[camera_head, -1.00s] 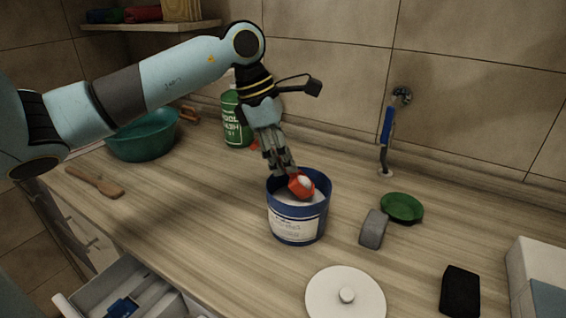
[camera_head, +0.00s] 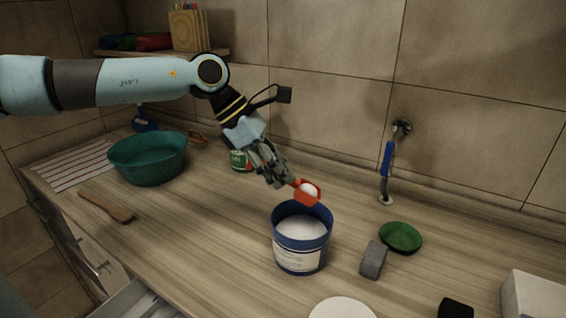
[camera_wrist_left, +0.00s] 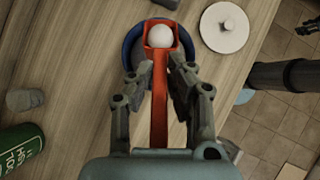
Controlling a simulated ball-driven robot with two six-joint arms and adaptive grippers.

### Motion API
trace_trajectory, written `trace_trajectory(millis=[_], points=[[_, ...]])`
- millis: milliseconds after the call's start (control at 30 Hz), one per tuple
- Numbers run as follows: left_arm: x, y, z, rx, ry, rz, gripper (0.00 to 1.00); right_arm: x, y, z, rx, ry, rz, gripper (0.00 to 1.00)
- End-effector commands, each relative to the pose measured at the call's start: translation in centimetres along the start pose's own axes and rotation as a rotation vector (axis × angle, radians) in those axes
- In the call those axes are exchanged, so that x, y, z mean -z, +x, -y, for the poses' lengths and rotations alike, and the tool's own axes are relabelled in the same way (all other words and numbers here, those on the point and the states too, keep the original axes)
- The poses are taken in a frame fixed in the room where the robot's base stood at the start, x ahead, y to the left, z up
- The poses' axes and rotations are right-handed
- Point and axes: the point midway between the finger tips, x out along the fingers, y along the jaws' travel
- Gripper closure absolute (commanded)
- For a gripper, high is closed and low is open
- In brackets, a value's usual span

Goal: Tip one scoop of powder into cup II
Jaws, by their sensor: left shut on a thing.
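My left gripper (camera_head: 283,180) is shut on the handle of a red scoop (camera_head: 306,193). The scoop holds a heap of white powder (camera_wrist_left: 160,36). It is above the blue tub (camera_head: 301,257), apart from its rim. The tub stands open on the counter, with white powder inside and a pale label on its front. In the left wrist view the scoop (camera_wrist_left: 160,92) points away from me, with the tub rim (camera_wrist_left: 130,42) below it. I cannot identify a cup II in these frames.
A white lid (camera_head: 342,309) lies in front of the tub. A grey block (camera_head: 373,260) and a green dish (camera_head: 401,238) are to its right. A teal basin (camera_head: 148,160), a wooden brush (camera_head: 107,206) and a green can (camera_head: 240,160) are to the left. Bare counter lies left of the tub.

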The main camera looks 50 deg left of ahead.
Motion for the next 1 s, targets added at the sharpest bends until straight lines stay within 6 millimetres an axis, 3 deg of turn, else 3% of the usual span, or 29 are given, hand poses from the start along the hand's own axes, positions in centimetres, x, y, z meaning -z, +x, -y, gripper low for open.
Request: trace_trajectory(millis=[300,600,1000], points=[[0.2,-1.3,-0.1,-0.007,-0.006,0.141,1.0,0.4,-3.2,-0.2,0.0,0.0,-0.001,0.58],[0.7,-2.0,0.0,-0.002,-0.004,0.312,1.0,0.3,-3.1,-0.2,0.0,0.0,-0.001,0.58],[0.7,-2.3,-0.1,-0.007,-0.001,0.358,1.0,0.3,-3.1,-0.2,0.001,0.0,-0.001,0.58]])
